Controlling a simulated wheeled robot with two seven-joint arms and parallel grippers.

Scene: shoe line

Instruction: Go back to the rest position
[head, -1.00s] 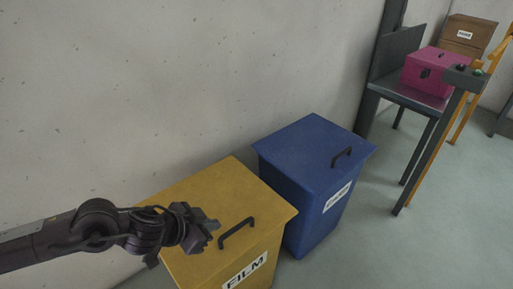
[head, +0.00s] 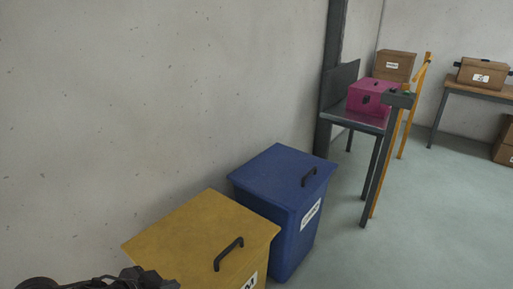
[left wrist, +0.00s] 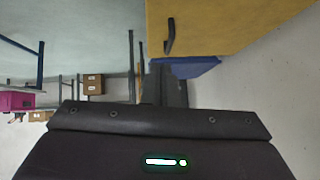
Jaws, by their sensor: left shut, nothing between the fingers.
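My left gripper (head: 150,280) is at the bottom left edge of the head view, in front of the yellow bin, and only its upper part shows. Its fingers (left wrist: 165,85) are shut and empty in the left wrist view. The yellow bin (head: 195,235) has a closed lid with a black handle; it fills the upper right of the left wrist view (left wrist: 225,25). My right gripper is in neither view.
A blue bin (head: 275,180) with a closed lid stands beside the yellow one, along the wall. Beyond it a dark table (head: 358,121) bears a pink box (head: 370,98). Cardboard boxes (head: 482,74) stand at the back.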

